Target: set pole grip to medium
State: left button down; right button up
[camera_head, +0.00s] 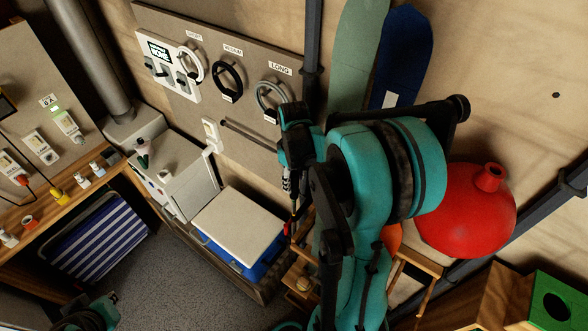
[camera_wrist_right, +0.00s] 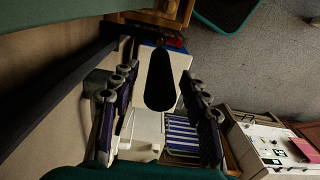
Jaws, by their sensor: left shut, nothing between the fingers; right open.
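A wall panel (camera_head: 285,130) in the head view carries SHORT, MEDIUM and LONG labels. A white loop (camera_head: 192,66) hangs at SHORT, a black loop (camera_head: 227,78) at MEDIUM and a grey loop (camera_head: 271,98) at LONG. Dark rods (camera_head: 250,136) lie below them against the panel. My right gripper (camera_head: 289,200) points down in front of the panel, partly hidden by my arm. In the right wrist view its fingers (camera_wrist_right: 160,108) are apart. A black oblong shape (camera_wrist_right: 160,75) shows between them; its identity and any contact are unclear. Only a left arm link shows at bottom left, not the fingers.
A pale-lidded blue box (camera_head: 238,226) stands below the panel beside a white cabinet (camera_head: 180,172). Left is a bench (camera_head: 75,195) with switches and cables above striped cloth (camera_head: 95,240). A red round vessel (camera_head: 465,220) stands right. Grey floor (camera_head: 160,285) is open at bottom left.

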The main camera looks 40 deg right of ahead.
notch_tip(320, 180, up, 6)
dwell(0.7)
